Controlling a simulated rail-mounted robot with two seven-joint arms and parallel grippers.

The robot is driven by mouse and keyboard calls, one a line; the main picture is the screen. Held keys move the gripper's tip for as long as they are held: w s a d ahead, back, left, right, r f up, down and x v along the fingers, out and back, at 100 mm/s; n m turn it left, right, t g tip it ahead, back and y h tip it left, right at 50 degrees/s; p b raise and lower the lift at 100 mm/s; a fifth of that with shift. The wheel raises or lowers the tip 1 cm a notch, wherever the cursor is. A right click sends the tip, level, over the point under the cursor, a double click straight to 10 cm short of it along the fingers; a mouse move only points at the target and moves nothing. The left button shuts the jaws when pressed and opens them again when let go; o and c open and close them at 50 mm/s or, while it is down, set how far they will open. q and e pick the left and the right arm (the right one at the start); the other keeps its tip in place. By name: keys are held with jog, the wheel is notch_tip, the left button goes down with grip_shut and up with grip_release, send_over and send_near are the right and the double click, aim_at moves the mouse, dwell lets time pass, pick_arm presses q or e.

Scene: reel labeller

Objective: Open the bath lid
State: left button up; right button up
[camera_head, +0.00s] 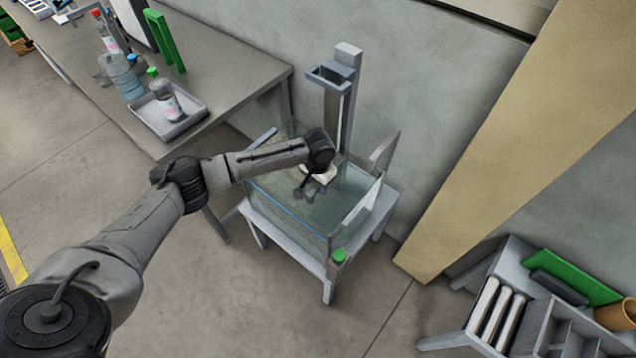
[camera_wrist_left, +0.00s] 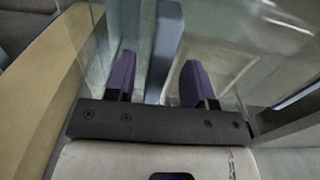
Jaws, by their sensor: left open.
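The bath (camera_head: 285,212) is a clear glass-walled tank with a blue line along its near side, on a grey stand. I cannot make out the lid's edges or whether it is raised. My left gripper (camera_head: 311,194) is above the bath, near its middle, pointing down. In the left wrist view its two purple-tipped fingers (camera_wrist_left: 160,70) are apart with nothing held between them. Glass panes and a grey post show beyond the fingers. I cannot tell whether the fingers touch the glass. My right gripper is in neither view.
A grey column (camera_head: 345,85) stands behind the bath against the wall. A green knob (camera_head: 339,256) is at the stand's front corner. A table (camera_head: 225,75) with a bottle tray (camera_head: 190,122) is at the left. A tan panel (camera_head: 520,135) and an organiser (camera_head: 540,320) are at the right.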

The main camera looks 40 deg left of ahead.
pick_arm(q)
jog(key=shift+c, duration=0.5)
grip_shut()
